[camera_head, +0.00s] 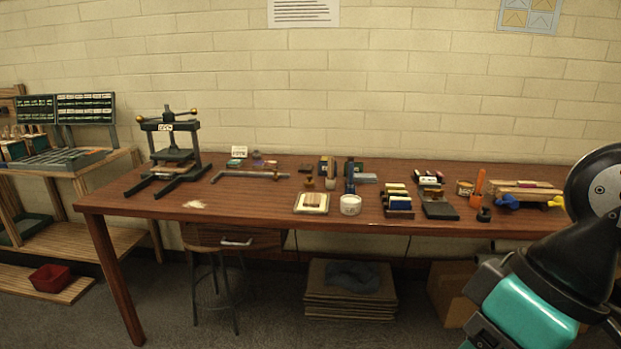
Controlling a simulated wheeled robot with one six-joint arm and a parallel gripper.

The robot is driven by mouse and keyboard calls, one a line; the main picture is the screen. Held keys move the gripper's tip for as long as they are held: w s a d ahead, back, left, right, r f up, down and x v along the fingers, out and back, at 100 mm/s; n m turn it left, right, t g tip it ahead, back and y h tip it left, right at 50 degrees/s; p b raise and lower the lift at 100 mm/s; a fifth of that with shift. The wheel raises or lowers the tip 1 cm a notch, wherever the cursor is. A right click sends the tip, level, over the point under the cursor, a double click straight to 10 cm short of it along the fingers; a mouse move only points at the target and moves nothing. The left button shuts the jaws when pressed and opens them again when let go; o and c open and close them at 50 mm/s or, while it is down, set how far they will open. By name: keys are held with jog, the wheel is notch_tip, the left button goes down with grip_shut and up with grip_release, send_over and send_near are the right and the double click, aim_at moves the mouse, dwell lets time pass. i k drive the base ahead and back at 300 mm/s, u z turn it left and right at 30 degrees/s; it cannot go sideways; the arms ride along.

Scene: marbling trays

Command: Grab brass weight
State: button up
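A long brown wooden table (260,208) stands against the wall with many small items on it. I cannot pick out the brass weight for certain at this size. A small brownish piece (309,183) stands near the table's middle, and a yellowish tin (465,188) sits at the right; I cannot tell whether either is the weight. Part of my arm, black and teal, fills the lower right corner in front of the table's right end. My gripper is not in view.
A dark press (171,155) with brass-coloured knobs stands at the table's left. A white tub (350,205), a pale tray (311,203) and a dark block (440,210) line the front. A stool (213,262) and stacked boards (350,305) stand below. The front left tabletop is mostly clear.

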aim_at(309, 184)
jog(key=u, duration=0.15)
jog(key=i, duration=0.45)
jog(key=u, duration=0.8)
jog(key=i, duration=1.75)
jog(key=z, duration=0.75)
jog(key=i, duration=0.5)
jog(key=z, duration=0.4)
